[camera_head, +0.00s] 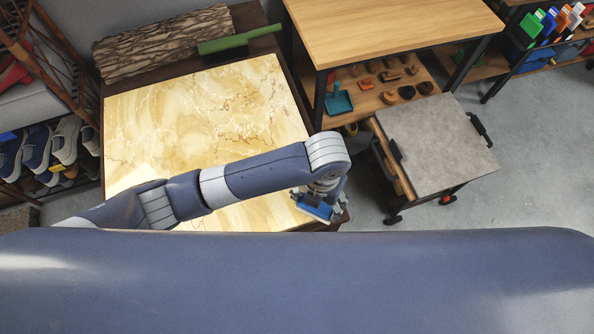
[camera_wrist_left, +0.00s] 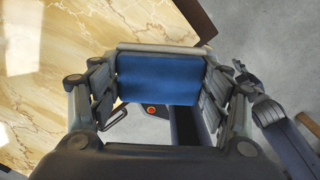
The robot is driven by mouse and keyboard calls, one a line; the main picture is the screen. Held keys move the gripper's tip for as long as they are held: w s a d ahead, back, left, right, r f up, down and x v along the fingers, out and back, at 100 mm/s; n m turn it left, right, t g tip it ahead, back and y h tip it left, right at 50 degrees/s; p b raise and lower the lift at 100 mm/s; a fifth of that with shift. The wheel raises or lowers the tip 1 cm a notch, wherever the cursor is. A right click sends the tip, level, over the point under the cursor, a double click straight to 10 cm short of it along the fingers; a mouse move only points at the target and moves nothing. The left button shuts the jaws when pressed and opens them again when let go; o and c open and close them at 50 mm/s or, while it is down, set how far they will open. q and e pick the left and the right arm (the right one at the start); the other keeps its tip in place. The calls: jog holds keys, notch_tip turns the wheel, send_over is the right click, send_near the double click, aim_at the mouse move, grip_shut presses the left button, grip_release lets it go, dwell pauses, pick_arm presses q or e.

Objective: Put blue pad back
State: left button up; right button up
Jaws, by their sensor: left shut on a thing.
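The blue pad (camera_wrist_left: 158,78) sits between the two fingers of my left gripper (camera_wrist_left: 160,95) in the left wrist view, with a pale strip along its far edge. The fingers are shut on it from both sides. In the head view the blue pad (camera_head: 314,208) is held in my left gripper (camera_head: 318,203), at the right front corner of the marble-topped table (camera_head: 200,115). Part of the pad is hidden behind the fingers.
A grey-topped cart (camera_head: 440,145) stands to the right. Behind it is a wooden table (camera_head: 390,25) with a lower shelf (camera_head: 365,105) holding brushes and a teal dustpan (camera_head: 339,100). A green object (camera_head: 222,45) lies at the marble table's back. Shoes fill a rack at left.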

pick_arm(q)
jog(key=w+a, duration=0.1)
jog(key=w, duration=0.1)
jog(key=w+a+p, duration=0.1)
jog(key=w+a, duration=0.1)
jog(key=w, duration=0.1)
jog(key=w+a, duration=0.1)
jog(key=w, duration=0.2)
jog(key=shift+a+f, duration=0.2)
jog(key=shift+f, duration=0.2)
jog(key=shift+w+a+p, duration=0.3)
jog(key=shift+w+p, duration=0.05)
jog(key=shift+w, duration=0.1)
notch_tip(320, 180, down, 3)
jog(key=shift+s+r+p, duration=0.1)
jog(key=shift+r+p, duration=0.05)
jog(key=shift+p, duration=0.15)
jog(key=shift+f, duration=0.5)
jog(key=o, duration=1)
jog(key=shift+f, duration=0.1)
jog(key=shift+c, duration=0.2)
notch_tip(320, 180, up, 12)
jog(key=shift+b, duration=0.35)
